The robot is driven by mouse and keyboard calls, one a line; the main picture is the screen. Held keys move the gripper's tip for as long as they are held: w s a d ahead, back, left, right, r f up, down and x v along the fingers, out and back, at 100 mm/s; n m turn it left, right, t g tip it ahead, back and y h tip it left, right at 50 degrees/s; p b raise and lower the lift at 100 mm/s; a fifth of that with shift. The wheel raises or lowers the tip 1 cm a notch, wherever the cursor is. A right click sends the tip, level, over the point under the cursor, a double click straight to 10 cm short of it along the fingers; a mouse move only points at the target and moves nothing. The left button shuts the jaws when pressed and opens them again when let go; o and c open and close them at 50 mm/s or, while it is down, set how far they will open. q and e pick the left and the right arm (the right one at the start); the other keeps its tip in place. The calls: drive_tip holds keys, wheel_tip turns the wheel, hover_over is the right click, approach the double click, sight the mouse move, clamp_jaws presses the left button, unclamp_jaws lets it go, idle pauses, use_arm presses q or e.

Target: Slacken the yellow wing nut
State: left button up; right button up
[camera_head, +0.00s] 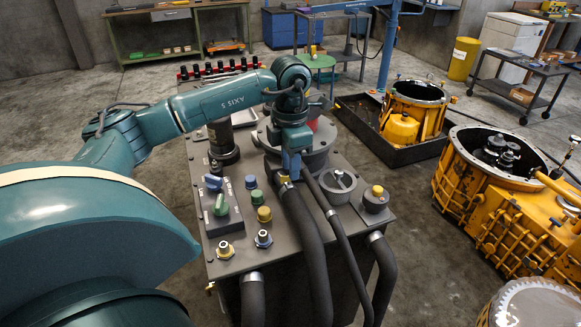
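My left gripper (291,171) comes in from the left and points down over the dark grey workbench unit (218,262). A small yellow piece (284,180) shows right at its fingertips, at the top end of a thick black hose. It may be the yellow wing nut, but the fingers hide much of it. I cannot tell whether the fingers are closed on it. Other yellow caps stand on the unit: a ribbed yellow knob (264,214) left of the gripper and a yellow-topped fitting (377,191) to the right. My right gripper is not in view.
A blue handle (213,182) and a green handle (221,206) stand on a dark plate at left. Thick black hoses (306,245) hang over the front edge. A round flanged cover (316,157) lies behind the gripper. Orange housings (505,225) stand at right.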

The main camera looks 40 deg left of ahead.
use_arm(q)
wheel_tip(320, 180, up, 12)
drive_tip(key=shift+f+p, duration=0.15)
drive_tip(key=shift+p, duration=0.25)
idle(0.4)
